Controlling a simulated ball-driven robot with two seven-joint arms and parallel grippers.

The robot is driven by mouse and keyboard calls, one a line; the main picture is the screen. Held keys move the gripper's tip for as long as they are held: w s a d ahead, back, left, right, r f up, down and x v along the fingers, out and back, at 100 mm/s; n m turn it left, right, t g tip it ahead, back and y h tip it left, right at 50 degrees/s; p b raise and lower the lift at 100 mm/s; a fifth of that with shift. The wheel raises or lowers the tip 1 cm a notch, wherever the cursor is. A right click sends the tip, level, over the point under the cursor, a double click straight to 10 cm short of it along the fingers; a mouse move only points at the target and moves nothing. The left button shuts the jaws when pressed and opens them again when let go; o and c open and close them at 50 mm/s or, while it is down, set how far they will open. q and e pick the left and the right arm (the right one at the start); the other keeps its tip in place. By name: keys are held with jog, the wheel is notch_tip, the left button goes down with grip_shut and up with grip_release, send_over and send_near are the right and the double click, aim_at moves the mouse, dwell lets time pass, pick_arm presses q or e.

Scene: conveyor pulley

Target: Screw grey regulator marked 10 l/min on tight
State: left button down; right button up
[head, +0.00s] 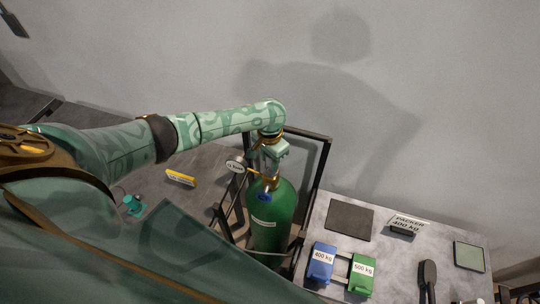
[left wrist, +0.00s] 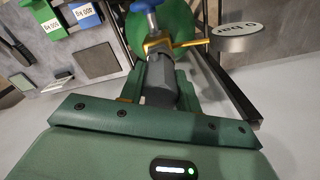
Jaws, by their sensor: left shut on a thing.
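A green gas cylinder (head: 268,215) stands upright in a dark frame, with a brass valve and a blue knob (head: 264,196) at its top. My left gripper (head: 271,151) reaches over the cylinder top from above. In the left wrist view its fingers (left wrist: 162,84) are shut around the grey regulator body (left wrist: 160,82), which lines up with the brass fitting (left wrist: 158,47). The thread is hidden. My right gripper is not in view.
A table (head: 395,262) at the right bears a blue 400 kg block (head: 321,264), a green 500 kg block (head: 361,276), a dark mat (head: 349,220) and a PACKER 400 kg sign (head: 407,223). A yellow object (head: 181,177) lies left of the cylinder.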

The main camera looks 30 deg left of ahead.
pick_arm(q)
jog(key=shift+f, duration=0.2)
grip_release()
dwell(0.8)
